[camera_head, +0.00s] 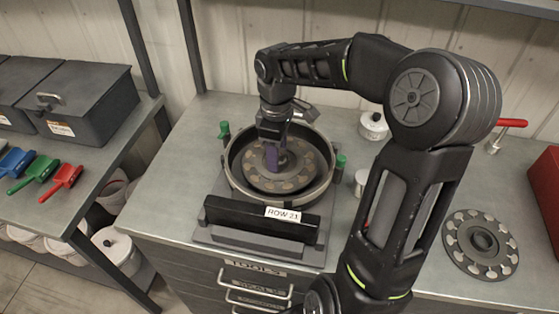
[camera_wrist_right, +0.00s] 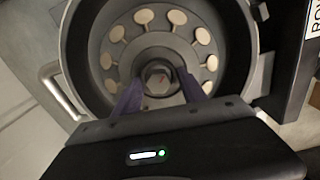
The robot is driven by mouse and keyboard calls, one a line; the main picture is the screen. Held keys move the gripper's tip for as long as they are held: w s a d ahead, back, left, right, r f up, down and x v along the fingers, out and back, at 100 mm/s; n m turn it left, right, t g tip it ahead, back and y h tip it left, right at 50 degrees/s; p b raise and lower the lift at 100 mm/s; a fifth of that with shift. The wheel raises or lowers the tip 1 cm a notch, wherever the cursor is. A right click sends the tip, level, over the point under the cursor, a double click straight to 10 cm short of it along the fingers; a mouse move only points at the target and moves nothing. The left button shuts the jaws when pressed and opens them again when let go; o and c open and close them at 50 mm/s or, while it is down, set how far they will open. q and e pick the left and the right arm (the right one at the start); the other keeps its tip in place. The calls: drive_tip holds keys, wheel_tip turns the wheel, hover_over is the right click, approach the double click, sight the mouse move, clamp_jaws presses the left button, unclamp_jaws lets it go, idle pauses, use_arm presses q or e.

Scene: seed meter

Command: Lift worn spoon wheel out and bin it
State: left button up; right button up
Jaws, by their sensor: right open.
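The worn spoon wheel (camera_head: 292,181) lies in the round seed meter housing (camera_head: 236,187), which sits on a stand with a "ROW 21" label. In the right wrist view the wheel (camera_wrist_right: 115,50) shows pale round spots around a dark hub (camera_wrist_right: 158,78). My right gripper (camera_head: 272,158) points down over the middle of the wheel. In the right wrist view its two purple fingers (camera_wrist_right: 160,95) are open, one on each side of the hub. I cannot tell whether they touch it. My left gripper is not in view. No bin is clearly identifiable.
Another spoon wheel (camera_head: 481,243) lies flat on the bench at the right. Green knobs (camera_head: 224,130) stand beside the housing. A white-lidded pot (camera_head: 373,125) and a red-handled tool (camera_head: 511,123) are behind my arm. A side table holds dark boxes and coloured scoops (camera_head: 62,181).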

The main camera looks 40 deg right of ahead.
drive_tip(key=shift+c, duration=0.4)
drive_tip(key=c, duration=0.9)
drive_tip(key=shift+r, duration=0.1)
wheel_tip(320, 180, up, 10)
drive_tip(key=shift+f+b, duration=0.1)
drive_tip(key=shift+b, duration=0.4)
drive_tip(key=shift+r+p, duration=3.5)
drive_tip(key=shift+r, duration=0.05)
